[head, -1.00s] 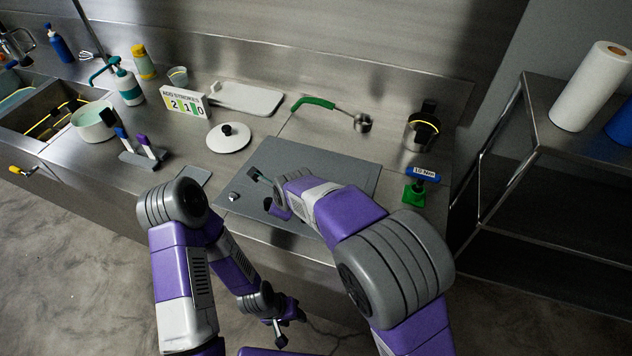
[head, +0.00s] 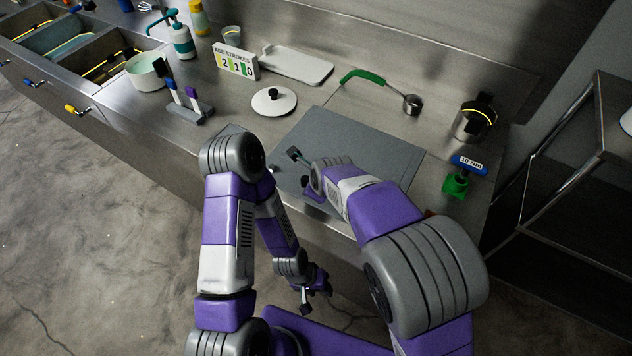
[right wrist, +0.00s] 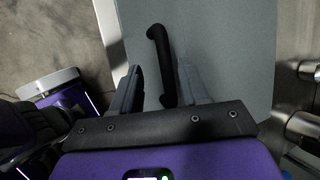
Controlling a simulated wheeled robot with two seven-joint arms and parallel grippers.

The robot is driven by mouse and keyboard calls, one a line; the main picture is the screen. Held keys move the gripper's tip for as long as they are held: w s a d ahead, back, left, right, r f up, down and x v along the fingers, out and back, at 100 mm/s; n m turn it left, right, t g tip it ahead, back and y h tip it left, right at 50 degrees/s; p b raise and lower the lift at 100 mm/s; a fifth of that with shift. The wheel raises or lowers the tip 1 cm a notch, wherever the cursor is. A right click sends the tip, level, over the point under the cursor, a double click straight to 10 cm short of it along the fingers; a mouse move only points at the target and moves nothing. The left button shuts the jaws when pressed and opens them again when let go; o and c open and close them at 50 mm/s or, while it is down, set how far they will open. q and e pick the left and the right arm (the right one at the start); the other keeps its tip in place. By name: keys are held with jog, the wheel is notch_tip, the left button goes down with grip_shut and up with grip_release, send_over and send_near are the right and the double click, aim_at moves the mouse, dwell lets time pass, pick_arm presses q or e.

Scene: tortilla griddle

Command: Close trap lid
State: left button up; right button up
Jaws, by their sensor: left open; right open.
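A flat grey plate (head: 355,138), which looks like the lid, lies on the steel counter. Its near part is hidden by my right arm. In the right wrist view a black bar handle (right wrist: 161,62) stands on the grey plate (right wrist: 225,50). My right gripper (right wrist: 160,82) is open, with the lower end of the handle between its two fingers; I cannot tell whether they touch it. My left gripper (head: 316,287) is open and empty, low in front of the counter.
A white round lid with a black knob (head: 273,101), a number sign (head: 237,63) and a white tray (head: 296,65) lie left of and behind the plate.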

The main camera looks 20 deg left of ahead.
jog(key=p+v, duration=0.1)
jog(key=v, duration=0.5)
jog(key=shift+f, duration=0.1)
dwell(0.3)
